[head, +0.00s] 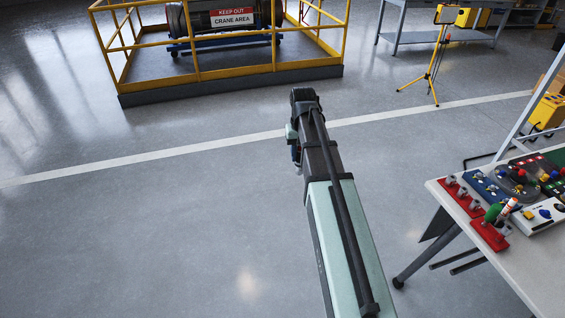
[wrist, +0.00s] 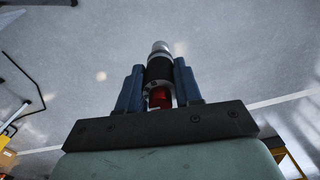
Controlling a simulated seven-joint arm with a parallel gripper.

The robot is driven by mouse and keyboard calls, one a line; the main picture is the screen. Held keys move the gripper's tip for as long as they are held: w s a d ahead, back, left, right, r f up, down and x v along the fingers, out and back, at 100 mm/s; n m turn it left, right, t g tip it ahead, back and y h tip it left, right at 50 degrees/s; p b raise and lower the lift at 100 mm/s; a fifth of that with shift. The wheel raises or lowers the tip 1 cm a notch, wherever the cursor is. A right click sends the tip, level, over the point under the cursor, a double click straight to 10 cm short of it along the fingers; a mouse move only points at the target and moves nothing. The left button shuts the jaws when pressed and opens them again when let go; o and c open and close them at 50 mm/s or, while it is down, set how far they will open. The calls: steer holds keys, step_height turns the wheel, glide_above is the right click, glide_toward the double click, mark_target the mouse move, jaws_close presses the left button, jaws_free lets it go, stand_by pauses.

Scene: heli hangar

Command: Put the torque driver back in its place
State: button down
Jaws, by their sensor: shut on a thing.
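In the wrist view my gripper (wrist: 159,72) has its two blue fingers closed on the sides of a cylindrical tool (wrist: 160,69), which looks like the torque driver. The tool has a silver tip, a black collar with a metal ring, and a red body lower between the fingers. It points out past the fingertips, with only floor behind it.
A yellow-railed platform (head: 225,72) and a yellow tripod (head: 434,70) stand farther back. Open floor lies left.

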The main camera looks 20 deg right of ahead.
steer(key=d+r+m, duration=0.2)
steer(key=d+m, duration=0.2)
steer(key=d, duration=2)
steer(key=s+d+r+m, duration=0.1)
steer(key=s+d, duration=0.3)
steer(key=d, duration=0.7)
steer(key=s+d+r+m, duration=0.1)
steer(key=s+d+m, duration=0.15)
steer(key=d, duration=0.85)
steer(key=s+d+r+m, duration=0.3)
steer(key=s+d+m, duration=0.2)
steer(key=s+d, duration=2.9)
steer(key=shift+s+d, duration=0.3)
steer(key=shift+s, duration=0.95)
steer(key=shift+m, duration=0.25)
steer(key=shift+f, duration=2.15)
steer(key=shift+f, duration=1.05)
